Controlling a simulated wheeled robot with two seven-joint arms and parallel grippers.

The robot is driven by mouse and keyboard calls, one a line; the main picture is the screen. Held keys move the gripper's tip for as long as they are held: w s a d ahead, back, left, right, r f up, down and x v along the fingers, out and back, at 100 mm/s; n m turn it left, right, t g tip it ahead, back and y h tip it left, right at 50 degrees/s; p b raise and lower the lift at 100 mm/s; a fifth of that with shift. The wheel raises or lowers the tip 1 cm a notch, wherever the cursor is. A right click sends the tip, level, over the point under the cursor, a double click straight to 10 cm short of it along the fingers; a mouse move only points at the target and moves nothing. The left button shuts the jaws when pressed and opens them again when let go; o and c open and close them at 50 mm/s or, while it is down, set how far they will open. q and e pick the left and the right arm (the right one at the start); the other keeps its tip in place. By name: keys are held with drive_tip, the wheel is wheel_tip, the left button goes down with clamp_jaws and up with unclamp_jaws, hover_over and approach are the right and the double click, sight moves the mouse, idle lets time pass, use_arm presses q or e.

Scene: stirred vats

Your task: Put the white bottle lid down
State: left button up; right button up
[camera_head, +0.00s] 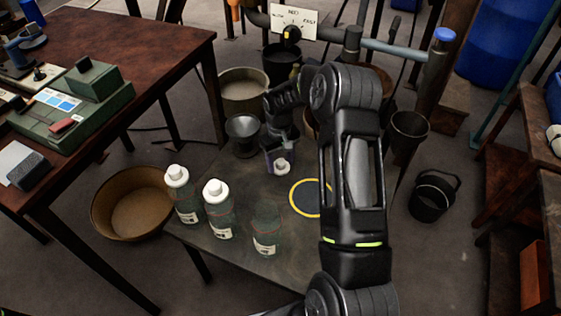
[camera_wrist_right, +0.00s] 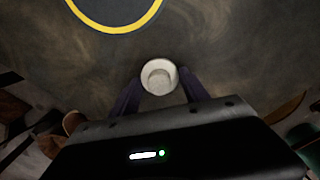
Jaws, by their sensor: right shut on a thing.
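The white bottle lid (camera_head: 281,167) is small and round. It also shows in the right wrist view (camera_wrist_right: 160,76), with its hollow side towards the camera. My right gripper (camera_head: 280,160) is shut on it, one dark finger on each side; I cannot tell whether the lid touches the table (camera_head: 215,259). A clear bottle without a lid (camera_head: 266,232) stands at the table's front. Two clear bottles with white lids, the middle one (camera_head: 219,216) and the left one (camera_head: 183,200), stand left of it. My left gripper is not in view.
A yellow-edged dark disc (camera_head: 310,213) lies on the table, right of the held lid. A dark bowl (camera_head: 243,132) stands at the far left part. A brown basin (camera_head: 131,208) and a black bucket (camera_head: 431,202) are on the floor. The tabletop around the lid is bare.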

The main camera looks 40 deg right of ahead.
sight(280, 161)
drive_tip(key=shift+f, duration=0.1)
drive_tip(key=o, duration=1.3)
wheel_tip(280, 161, up, 12)
drive_tip(key=shift+a+r+p, duration=0.1)
drive_tip(key=shift+a+p, duration=0.05)
drive_tip(key=shift+p, duration=0.95)
drive_tip(key=shift+r, duration=0.1)
